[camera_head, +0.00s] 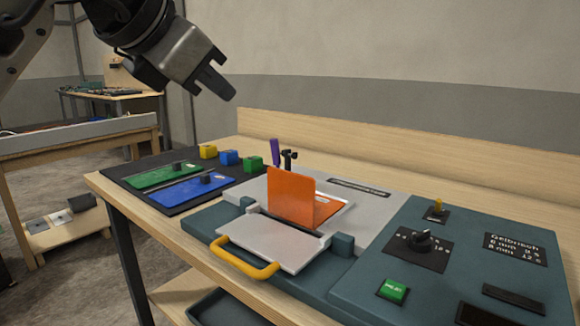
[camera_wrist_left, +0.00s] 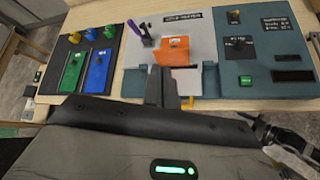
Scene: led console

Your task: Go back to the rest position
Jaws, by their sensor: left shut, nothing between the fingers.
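My left gripper (camera_head: 218,85) is raised at the upper left in the head view, above and to the left of the console, with its fingers shut and nothing between them. Its shut fingers also show in the left wrist view (camera_wrist_left: 163,88). The right gripper is in neither view. On the table, the console (camera_head: 432,265) has a light grey press plate (camera_head: 265,243) with a yellow handle (camera_head: 237,262). An orange bent piece (camera_head: 292,198) stands upright behind that plate. It also shows in the left wrist view (camera_wrist_left: 174,48).
A black mat (camera_head: 137,187) holds a green board (camera_head: 163,176), a blue board (camera_head: 187,191) and small yellow, blue and green blocks. A purple-handled tool (camera_head: 275,152) stands behind the orange piece. A green button (camera_head: 393,290) and a knob (camera_head: 421,240) are at right. Air around the gripper is clear.

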